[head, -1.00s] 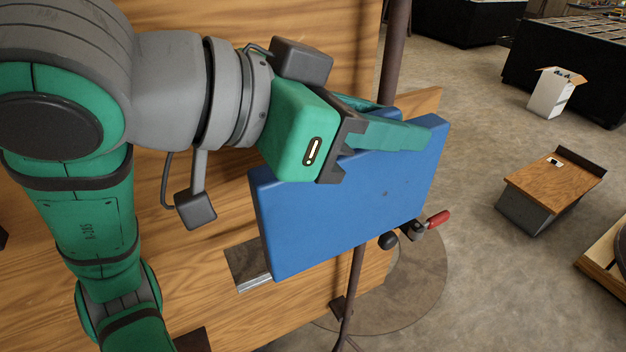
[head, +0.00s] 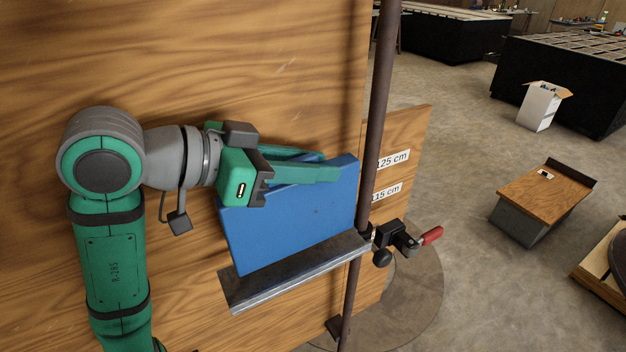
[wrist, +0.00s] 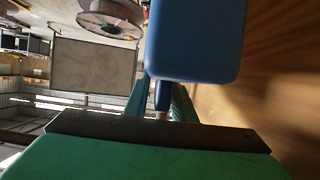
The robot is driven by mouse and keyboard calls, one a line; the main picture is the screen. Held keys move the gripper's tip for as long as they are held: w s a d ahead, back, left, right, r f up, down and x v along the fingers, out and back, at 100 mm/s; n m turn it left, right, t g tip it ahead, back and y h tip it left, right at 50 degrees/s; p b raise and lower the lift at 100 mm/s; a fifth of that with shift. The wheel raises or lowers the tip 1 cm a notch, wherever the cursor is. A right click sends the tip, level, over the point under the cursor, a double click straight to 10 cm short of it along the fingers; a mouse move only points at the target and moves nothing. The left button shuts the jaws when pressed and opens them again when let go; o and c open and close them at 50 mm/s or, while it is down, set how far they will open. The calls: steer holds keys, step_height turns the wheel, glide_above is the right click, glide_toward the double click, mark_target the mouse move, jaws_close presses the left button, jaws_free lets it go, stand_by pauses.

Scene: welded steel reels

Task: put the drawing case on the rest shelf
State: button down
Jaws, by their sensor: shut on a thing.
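The drawing case (head: 300,221) is a flat blue slab standing on edge, slightly tilted in the head view. My gripper (head: 325,172) is shut on its upper edge, with the fingers along its top. The rest shelf (head: 297,278) is a narrow dark metal ledge just below the case, in front of a wooden board. The case's lower edge is over or at the shelf; I cannot tell whether it touches. In the wrist view the blue case (wrist: 197,40) fills the upper middle, and the finger tips are largely hidden behind it.
A dark upright pole (head: 378,110) passes close to the right end of the shelf. A clamp with a red handle (head: 431,236) sticks out there. The wooden board (head: 180,60) stands close behind the case.

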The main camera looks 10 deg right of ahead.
step_height(320, 180, down, 3)
steer(key=shift+r, duration=0.1)
steer(key=c, duration=1.5)
jaws_free()
steer(key=v, duration=1.2)
